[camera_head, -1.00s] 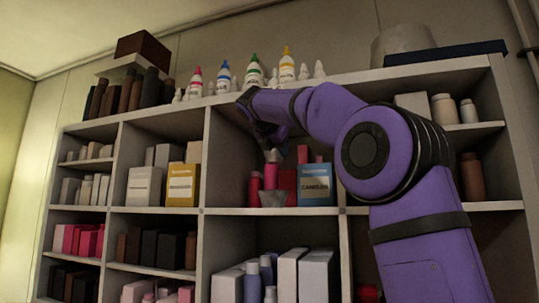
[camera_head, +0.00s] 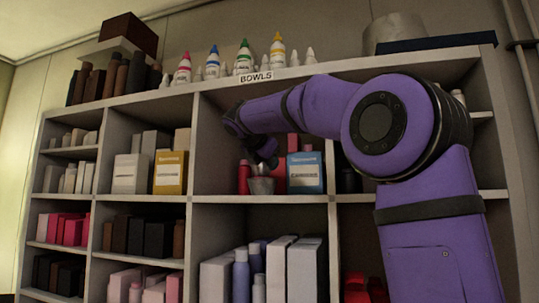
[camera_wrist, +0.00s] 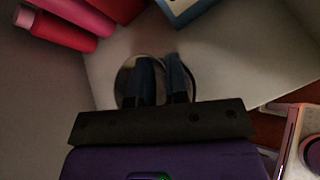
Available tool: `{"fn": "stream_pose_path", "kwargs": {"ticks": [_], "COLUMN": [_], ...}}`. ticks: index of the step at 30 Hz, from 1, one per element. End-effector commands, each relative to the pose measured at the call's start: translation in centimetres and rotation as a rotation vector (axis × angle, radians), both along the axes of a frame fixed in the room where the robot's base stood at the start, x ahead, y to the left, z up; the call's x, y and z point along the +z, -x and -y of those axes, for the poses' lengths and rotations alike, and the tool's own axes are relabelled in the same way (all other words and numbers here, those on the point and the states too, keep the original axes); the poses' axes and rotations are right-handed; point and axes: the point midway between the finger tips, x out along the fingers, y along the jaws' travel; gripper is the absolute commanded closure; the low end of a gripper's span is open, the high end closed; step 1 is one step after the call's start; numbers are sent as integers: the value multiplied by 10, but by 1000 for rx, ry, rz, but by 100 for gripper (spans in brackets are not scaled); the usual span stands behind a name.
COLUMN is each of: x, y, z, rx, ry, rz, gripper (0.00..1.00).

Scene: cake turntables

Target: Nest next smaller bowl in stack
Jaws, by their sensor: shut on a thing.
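A grey metal bowl (camera_head: 261,187) stands near the front of the upper middle shelf compartment. My gripper (camera_head: 263,164) reaches down into this compartment, just above the bowl. In the wrist view my gripper's dark fingers (camera_wrist: 165,84) are close together over a round, shiny rim (camera_wrist: 122,82), shut on a small bowl. That bowl is mostly hidden by the fingers and shadow. I cannot tell whether it touches the standing bowl or how many bowls are stacked there.
A red bottle (camera_head: 244,177) stands left of the bowl, and a blue candle box (camera_head: 305,172) stands to its right. A "BOWLS" label (camera_head: 257,77) sits on the shelf's top edge. The compartment's divider (camera_wrist: 60,110) is close on the left.

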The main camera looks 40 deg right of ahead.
Motion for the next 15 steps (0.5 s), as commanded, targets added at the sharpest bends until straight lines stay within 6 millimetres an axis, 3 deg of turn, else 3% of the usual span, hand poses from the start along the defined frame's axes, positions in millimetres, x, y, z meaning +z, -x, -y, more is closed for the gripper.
{"fn": "stream_pose_path", "kwargs": {"ticks": [14, 15], "x": [-8, -8], "y": [0, 0], "z": [0, 0], "rx": [0, 0], "ry": [0, 0], "rz": [1, 1], "gripper": [100, 83]}}
